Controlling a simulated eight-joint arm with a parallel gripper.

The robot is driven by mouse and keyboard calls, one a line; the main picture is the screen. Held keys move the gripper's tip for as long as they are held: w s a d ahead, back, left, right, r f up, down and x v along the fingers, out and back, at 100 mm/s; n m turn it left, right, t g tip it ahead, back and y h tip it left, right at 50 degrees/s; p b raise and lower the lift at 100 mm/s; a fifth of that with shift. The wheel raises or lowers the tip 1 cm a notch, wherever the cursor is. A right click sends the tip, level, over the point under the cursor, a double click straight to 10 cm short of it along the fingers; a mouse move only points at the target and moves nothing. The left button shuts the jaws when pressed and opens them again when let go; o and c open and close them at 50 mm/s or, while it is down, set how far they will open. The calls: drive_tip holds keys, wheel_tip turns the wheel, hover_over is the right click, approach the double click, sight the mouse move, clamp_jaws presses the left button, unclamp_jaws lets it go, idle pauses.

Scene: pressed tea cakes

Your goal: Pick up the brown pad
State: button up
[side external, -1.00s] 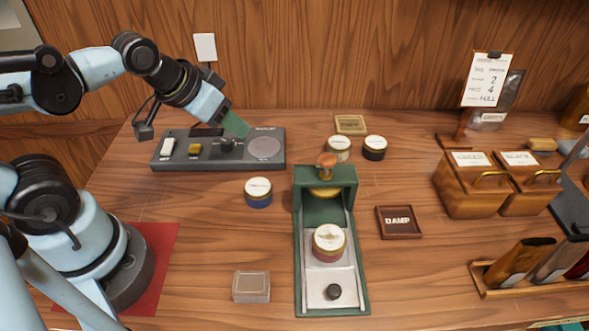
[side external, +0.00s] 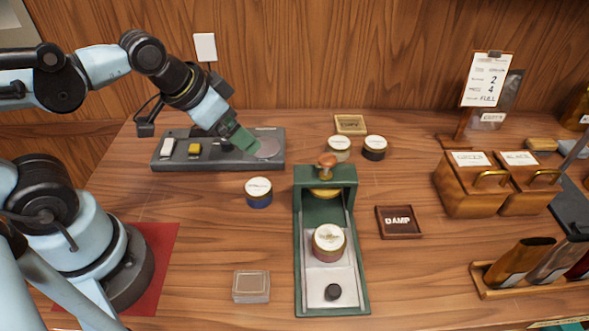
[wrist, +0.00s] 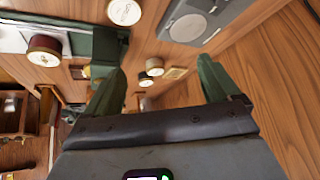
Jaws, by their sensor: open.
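A small square pad with a brownish top and pale grey sides (side external: 251,287) lies flat at the front of the table, left of the green press. A dark brown square tray lettered DAMP (side external: 399,223) lies right of the press; I cannot tell for certain which of the two is the brown pad. My gripper (side external: 249,143) is over the grey panel at the back left, far from both. In the wrist view its green fingers (wrist: 161,66) are spread wide with nothing between them.
The grey panel (side external: 225,165) lies under my gripper. Two tins (side external: 339,149) (side external: 374,148) stand behind the press. Wooden boxes (side external: 466,195) stand at right. The front-left table is mostly clear.

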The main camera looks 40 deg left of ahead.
drive_tip(key=s+d+m+g+h, duration=0.1)
drive_tip(key=s+d+m+g, duration=0.25)
drive_tip(key=d+m, duration=0.7)
drive_tip(key=m+g+y, duration=0.1)
drive_tip(key=m+g, duration=0.2)
drive_tip(key=m, duration=1.1)
hover_over(250, 283)
drive_tip(key=f, duration=0.2)
drive_tip(key=shift+f, duration=5.65)
drive_tip(key=c, duration=1.1)
